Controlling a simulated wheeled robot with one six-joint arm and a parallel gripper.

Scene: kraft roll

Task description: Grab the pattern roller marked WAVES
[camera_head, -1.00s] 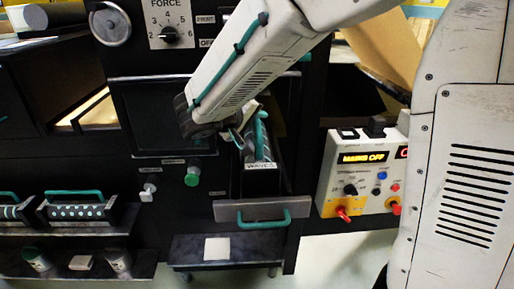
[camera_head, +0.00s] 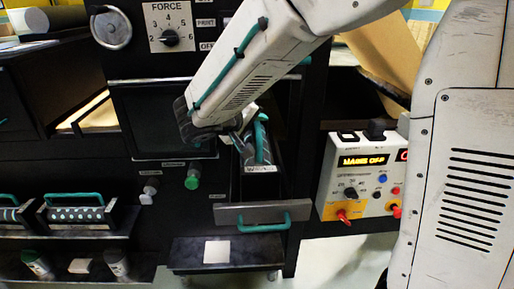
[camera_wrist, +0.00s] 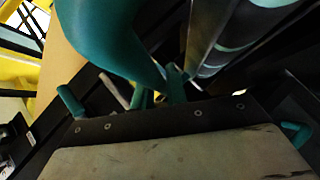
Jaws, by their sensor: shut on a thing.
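The pattern roller marked WAVES (camera_head: 262,157) sits in a black tray sticking out from the front of the dark machine. Its label is on the near end, and a teal handle (camera_head: 261,137) runs along its top. In the wrist view the patterned roller (camera_wrist: 212,45) is at the upper right, and a large teal handle (camera_wrist: 108,40) passes close to the camera. My gripper (camera_head: 244,134) is at the teal handle and shut on it. The fingertips are small and partly hidden by my arm in the head view.
A grey drawer front with a teal pull (camera_head: 263,222) is below the tray. A dotted roller (camera_head: 75,214) and another roller (camera_head: 14,214) lie on a shelf at left. A control box (camera_head: 362,180) stands at right. A low step (camera_head: 225,254) is below.

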